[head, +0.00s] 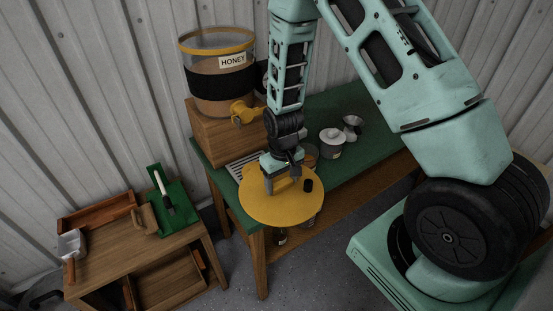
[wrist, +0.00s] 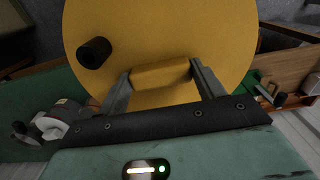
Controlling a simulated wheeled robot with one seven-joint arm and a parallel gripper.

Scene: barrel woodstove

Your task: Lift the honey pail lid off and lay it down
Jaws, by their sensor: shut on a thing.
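The honey pail (head: 218,82) is a clear tub with a yellow rim, a black band, a HONEY label and a yellow tap (head: 243,112). It stands upright on a wooden block, and its top looks open. The round yellow lid (head: 263,207) is away from the pail, in front of and below it, over the front left corner of the green table. My gripper (head: 281,184) is shut on the lid's raised yellow handle (wrist: 160,73), with one finger on each side. A black knob (wrist: 95,52) stands on the lid beside the handle. The lid hides the table corner under it.
The green table (head: 330,107) holds a lidded pot (head: 331,142), a small metal funnel-like piece (head: 352,127) and a slatted grate (head: 246,165). A low wooden stand (head: 139,248) at left holds a green tray (head: 174,203) with a brush-like tool, and a scoop (head: 71,243). Its middle top is bare.

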